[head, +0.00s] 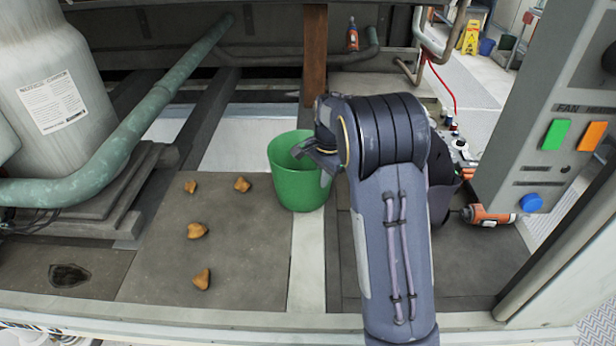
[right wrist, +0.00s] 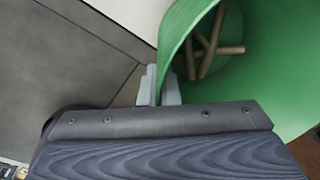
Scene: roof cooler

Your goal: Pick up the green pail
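The green pail (head: 292,182) stands upright over the pale strip beside the dark floor plate; I cannot tell whether its base touches the floor. My right gripper (head: 318,160) is at the right side of its rim, and my arm hides part of that side. In the right wrist view, the two grey fingers (right wrist: 160,87) are close together on either side of the wall of the pail (right wrist: 262,70), pinching it. Several tan wooden sticks (right wrist: 207,50) lie inside the pail. My left gripper is not in view.
Several brown lumps (head: 197,231) lie on the dark plate (head: 150,272) left of the pail. A green pipe (head: 135,122) and a grey tank (head: 52,70) are further left. An orange-handled tool (head: 490,215) and a grey control cabinet (head: 540,150) are at right.

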